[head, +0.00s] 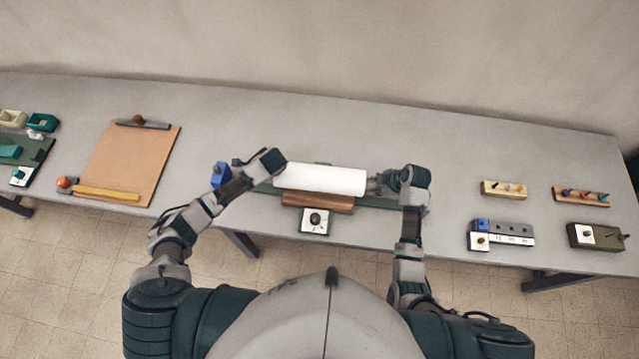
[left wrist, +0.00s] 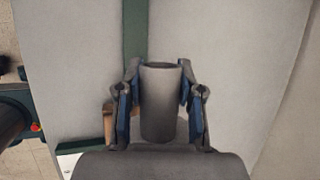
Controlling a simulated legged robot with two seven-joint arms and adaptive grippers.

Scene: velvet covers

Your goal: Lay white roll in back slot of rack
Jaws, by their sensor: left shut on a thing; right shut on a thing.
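The white roll (head: 320,179) lies level across the middle of the table, between my two grippers, over the back part of the rack. My left gripper (head: 277,180) is shut on its left end; in the left wrist view the fingers (left wrist: 160,100) stand on both sides of the roll's end (left wrist: 160,108). My right gripper (head: 376,184) is shut on its right end. The rack's green base (head: 385,203) shows below and beside the roll. Whether the white roll touches the rack's back slot is hidden.
A small white plate with a black knob (head: 315,221) is at the rack's front. A blue block (head: 220,175) stands left of it. A clipboard (head: 128,160) lies to the left, peg blocks (head: 504,189) to the right. The table behind the roll is clear.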

